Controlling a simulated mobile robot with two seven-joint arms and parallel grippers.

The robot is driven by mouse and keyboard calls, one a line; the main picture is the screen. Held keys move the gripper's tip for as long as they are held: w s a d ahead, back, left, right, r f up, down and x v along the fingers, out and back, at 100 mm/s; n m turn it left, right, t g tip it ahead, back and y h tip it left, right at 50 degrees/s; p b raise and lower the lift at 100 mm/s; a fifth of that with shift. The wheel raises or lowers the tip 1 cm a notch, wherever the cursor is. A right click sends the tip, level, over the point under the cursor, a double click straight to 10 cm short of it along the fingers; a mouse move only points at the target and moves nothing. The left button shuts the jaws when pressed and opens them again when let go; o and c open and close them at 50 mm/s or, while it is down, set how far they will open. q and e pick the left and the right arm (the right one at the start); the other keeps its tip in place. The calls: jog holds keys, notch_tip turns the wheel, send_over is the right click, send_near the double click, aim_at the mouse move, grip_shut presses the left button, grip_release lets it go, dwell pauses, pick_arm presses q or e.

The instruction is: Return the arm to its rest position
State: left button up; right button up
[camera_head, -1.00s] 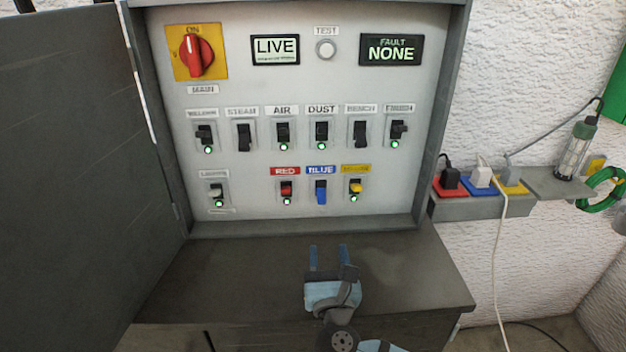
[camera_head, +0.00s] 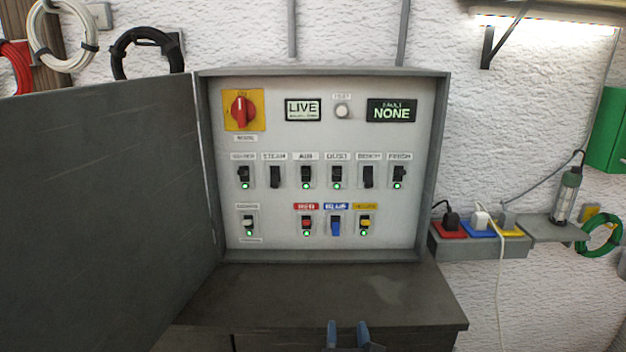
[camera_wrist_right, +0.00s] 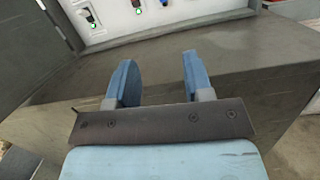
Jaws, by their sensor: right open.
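My right gripper (camera_head: 348,336) shows only its two blue fingertips at the bottom edge of the head view, in front of the cabinet's dark ledge. In the right wrist view the gripper (camera_wrist_right: 158,78) is open, its two blue fingers apart with nothing between them. It is clear of the switch panel (camera_head: 280,215), which stands behind and above it. The rest of my right arm is out of the head view. My left gripper is in neither view.
The dark ledge (camera_head: 300,290) below the panel is bare. The open grey cabinet door (camera_head: 100,190) fills the left. At the right, red, blue and yellow sockets (camera_head: 482,228) hold plugs with cables, beside a lamp (camera_head: 566,195) and a green cable coil (camera_head: 600,234).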

jog(key=s+d+f+m+g+y+p, duration=0.1)
jog(key=s+d+f+m+g+p, duration=0.1)
jog(key=s+f+m+g, duration=0.35)
jog(key=s+d+f+m+g+y+p, duration=0.1)
jog(key=s+d+f+m+g+p, duration=0.15)
jog(key=f+m, duration=0.5)
pick_arm(q)
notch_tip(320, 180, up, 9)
jog(key=p, duration=0.4)
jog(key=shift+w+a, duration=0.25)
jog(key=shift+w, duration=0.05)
pick_arm(e)
jog(key=s+d+f+m, duration=0.2)
jog(key=s+d+m, duration=0.2)
jog(key=s+m, duration=0.3)
jog(key=s+d+f+m+g+y, duration=0.1)
jog(key=s+d+f+m, duration=0.2)
jog(key=m, duration=0.9)
jog(key=s+d, duration=0.2)
jog(key=s, duration=0.2)
